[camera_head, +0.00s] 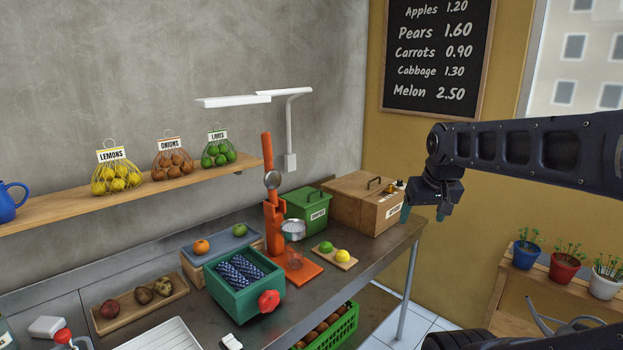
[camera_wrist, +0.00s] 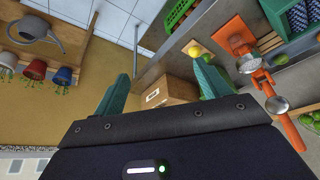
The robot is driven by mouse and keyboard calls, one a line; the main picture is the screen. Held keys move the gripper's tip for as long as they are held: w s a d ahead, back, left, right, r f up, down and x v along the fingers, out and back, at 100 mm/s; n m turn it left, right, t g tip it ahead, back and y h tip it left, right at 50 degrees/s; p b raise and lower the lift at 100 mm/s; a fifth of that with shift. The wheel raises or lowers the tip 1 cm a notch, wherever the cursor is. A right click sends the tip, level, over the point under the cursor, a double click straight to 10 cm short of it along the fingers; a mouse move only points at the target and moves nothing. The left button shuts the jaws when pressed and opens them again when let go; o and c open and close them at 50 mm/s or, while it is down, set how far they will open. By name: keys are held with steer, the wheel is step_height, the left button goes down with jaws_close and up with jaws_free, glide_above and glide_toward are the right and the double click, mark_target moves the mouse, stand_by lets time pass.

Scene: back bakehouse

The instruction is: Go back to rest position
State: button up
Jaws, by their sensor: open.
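My gripper (camera_head: 424,213) hangs at the end of my dark arm, which reaches in from the right in the head view. It is in front of the yellow wall, just off the right end of the metal counter (camera_head: 345,262). Its two green fingertips are apart with nothing between them. In the wrist view my gripper (camera_wrist: 160,88) also shows its green fingers spread, with a wooden box (camera_wrist: 165,93) beyond them on the counter. No object touches the fingers.
The counter bears an orange press (camera_head: 273,215), a green bin (camera_head: 306,213), a wooden box (camera_head: 362,203), a teal crate (camera_head: 240,300) and a board with a lime and lemon (camera_head: 343,256). Potted plants (camera_head: 565,272) stand at the right. A chalkboard (camera_head: 437,55) hangs behind my arm.

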steer(key=shift+s+d+f+m, duration=0.15)
steer(key=shift+s+d+f, duration=0.25)
steer(key=shift+s, duration=0.15)
steer(key=shift+s+d+f+m, duration=0.15)
steer(key=shift+s+d+f, duration=0.2)
steer(key=shift+s, duration=0.2)
